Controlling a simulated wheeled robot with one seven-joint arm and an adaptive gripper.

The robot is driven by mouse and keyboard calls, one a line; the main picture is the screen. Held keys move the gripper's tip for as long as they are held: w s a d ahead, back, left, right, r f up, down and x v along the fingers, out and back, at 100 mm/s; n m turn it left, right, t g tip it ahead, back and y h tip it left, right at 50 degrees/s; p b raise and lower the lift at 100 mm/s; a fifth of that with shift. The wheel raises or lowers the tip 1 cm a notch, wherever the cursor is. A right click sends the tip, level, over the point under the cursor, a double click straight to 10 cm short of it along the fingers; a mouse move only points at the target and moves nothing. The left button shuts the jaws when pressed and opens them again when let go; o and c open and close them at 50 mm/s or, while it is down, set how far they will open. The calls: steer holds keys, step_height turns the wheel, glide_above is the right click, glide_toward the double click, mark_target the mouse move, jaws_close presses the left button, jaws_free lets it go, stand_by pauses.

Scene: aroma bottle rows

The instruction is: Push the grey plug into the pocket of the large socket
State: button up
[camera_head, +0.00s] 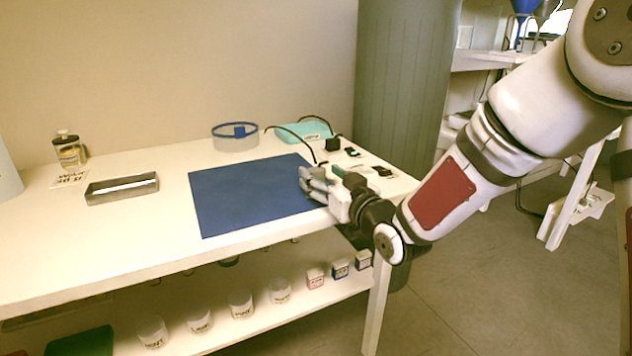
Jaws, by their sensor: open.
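My gripper (309,186) is open over the right part of the blue mat (245,195), reaching in from the right. I see nothing between its fingers, though the view is small. Right of the mat stand a black block (333,144) and small dark pieces with pale parts, one farther back (353,153) and one nearer the table's right end (382,171). Two black cables run to this area, one ending close behind my gripper. I cannot tell which piece is the grey plug or the large socket. My gripper and wrist hide part of this area.
A teal box (304,132) and a clear round container with a blue band (235,137) stand at the back. A metal tray (122,188) and a bottle (68,149) are at left. Several cups and small boxes stand on the lower shelf. The table's front left is clear.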

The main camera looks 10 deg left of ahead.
steer(key=shift+x, duration=0.9)
steer(key=shift+s, duration=0.1)
steer(key=shift+c, duration=0.3)
steer(key=c, duration=1.2)
steer(key=shift+r, duration=0.15)
